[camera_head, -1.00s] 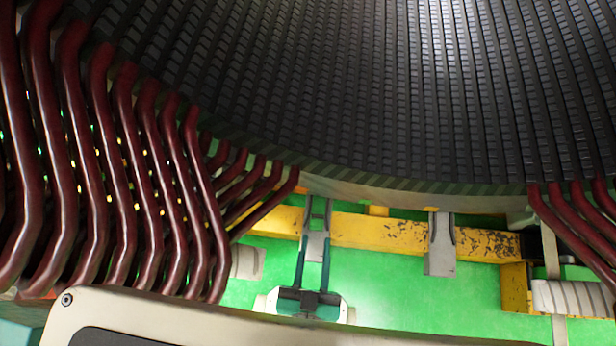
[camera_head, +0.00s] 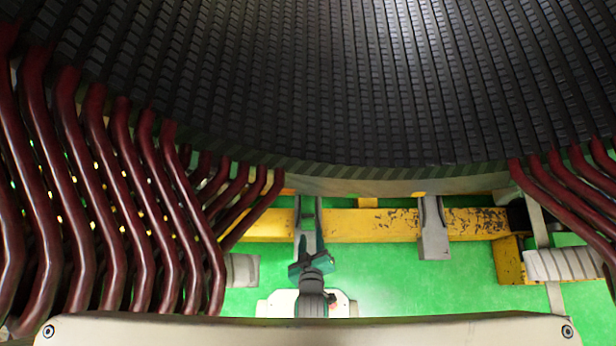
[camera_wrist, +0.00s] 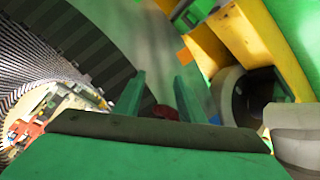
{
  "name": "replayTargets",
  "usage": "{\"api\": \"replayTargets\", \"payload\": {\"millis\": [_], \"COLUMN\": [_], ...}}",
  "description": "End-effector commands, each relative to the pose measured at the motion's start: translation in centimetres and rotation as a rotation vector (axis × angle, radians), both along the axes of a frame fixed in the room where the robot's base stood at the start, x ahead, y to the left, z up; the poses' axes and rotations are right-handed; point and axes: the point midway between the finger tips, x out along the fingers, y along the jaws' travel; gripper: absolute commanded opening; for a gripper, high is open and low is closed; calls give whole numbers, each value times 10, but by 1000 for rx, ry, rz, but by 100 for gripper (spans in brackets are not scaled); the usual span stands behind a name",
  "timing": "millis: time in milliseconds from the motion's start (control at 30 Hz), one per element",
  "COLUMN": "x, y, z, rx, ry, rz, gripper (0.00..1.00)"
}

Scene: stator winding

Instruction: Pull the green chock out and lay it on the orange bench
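My gripper (camera_head: 308,262) is low in the middle of the head view, turned and foreshortened, just in front of the left grey bracket (camera_head: 305,240). In the wrist view its two green fingers (camera_wrist: 160,98) stand apart with a gap between them. A dark red rounded shape (camera_wrist: 163,112) shows low in that gap; I cannot tell whether it is touched. No green chock can be told for sure from the other green surfaces. No orange bench is clearly seen; a cluttered tan-orange area (camera_wrist: 55,115) shows at left in the wrist view.
Dark red coil bars (camera_head: 110,210) crowd the left, and more bars (camera_head: 570,190) are at right. The slotted stator wall (camera_head: 350,80) curves overhead. A worn yellow beam (camera_head: 370,226) crosses behind the brackets. Green floor (camera_head: 385,285) shows bare below it.

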Motion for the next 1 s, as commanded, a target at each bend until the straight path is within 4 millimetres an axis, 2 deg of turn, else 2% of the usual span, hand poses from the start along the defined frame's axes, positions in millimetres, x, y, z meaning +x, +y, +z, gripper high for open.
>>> {"api": "replayTargets", "payload": {"millis": [33, 200, 300, 433, 633, 800, 1000], "x": [13, 41, 58, 81, 113, 131, 138], "y": [-1, -4, -4, -4, 1, 8, 13], "z": [-22, -88, -119, -149, -173, -175, -174], "rx": [-46, -194, -267, -342, -413, -434, -440], "ry": [47, 232, 339, 474, 656, 753, 797], "rz": [38, 196, 301, 451, 694, 860, 949], "gripper": [36, 36, 36, 36, 36, 36, 36]}}
